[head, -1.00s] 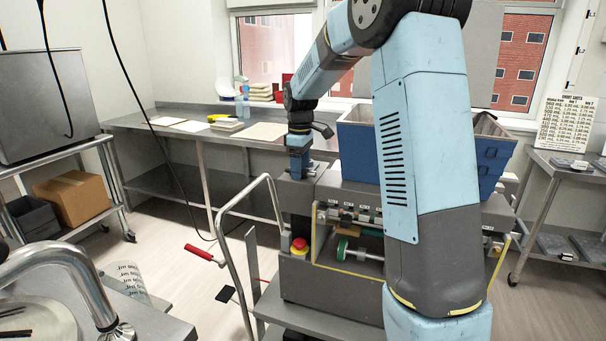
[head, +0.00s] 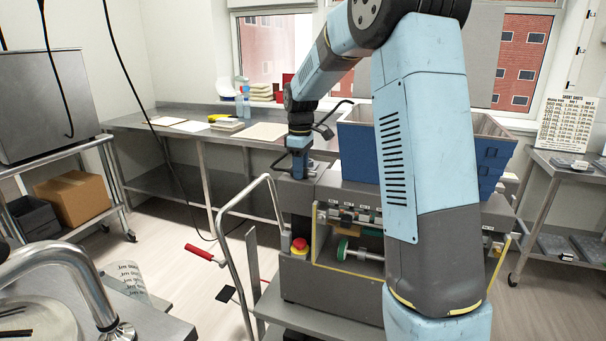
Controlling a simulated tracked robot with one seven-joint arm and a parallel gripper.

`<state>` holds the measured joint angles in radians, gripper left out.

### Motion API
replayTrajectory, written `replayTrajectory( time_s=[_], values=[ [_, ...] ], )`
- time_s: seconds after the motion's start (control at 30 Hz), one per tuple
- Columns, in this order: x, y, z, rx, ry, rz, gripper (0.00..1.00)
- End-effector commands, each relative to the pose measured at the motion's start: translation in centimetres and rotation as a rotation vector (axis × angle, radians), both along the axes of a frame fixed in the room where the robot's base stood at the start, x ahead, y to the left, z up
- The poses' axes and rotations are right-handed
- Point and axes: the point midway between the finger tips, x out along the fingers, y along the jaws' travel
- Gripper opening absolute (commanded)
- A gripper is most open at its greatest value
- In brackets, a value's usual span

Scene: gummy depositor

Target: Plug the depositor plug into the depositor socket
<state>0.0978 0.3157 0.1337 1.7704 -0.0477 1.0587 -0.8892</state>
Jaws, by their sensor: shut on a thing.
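My gripper (head: 299,168) points down at the left end of the grey depositor's top (head: 328,184). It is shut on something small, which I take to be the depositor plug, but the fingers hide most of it. A black cable (head: 335,112) loops out to the right beside my wrist. The depositor socket cannot be made out; the gripper covers that part of the machine top. Whether the plug touches or sits in a socket cannot be told from here.
A blue hopper (head: 358,150) stands on the depositor, right of my gripper and partly behind my arm. A red emergency button (head: 299,244) is on the machine's front. A bent metal cart handle (head: 232,205) rises at its left. A steel bench (head: 180,135) runs behind.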

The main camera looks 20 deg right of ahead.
Motion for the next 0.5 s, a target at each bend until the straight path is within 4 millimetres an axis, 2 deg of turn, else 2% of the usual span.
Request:
replayTrajectory(
  time_s=[0.27,0.37,0.5],
  values=[
    [0.0,0.0,0.3,0.0,-0.001,0.0,0.03],
    [0.0,0.0,1.2,0.0,-0.002,0.0,0.03],
    [0.1,0.0,3.6,0.0,-0.005,0.0,0.03]
  ],
)
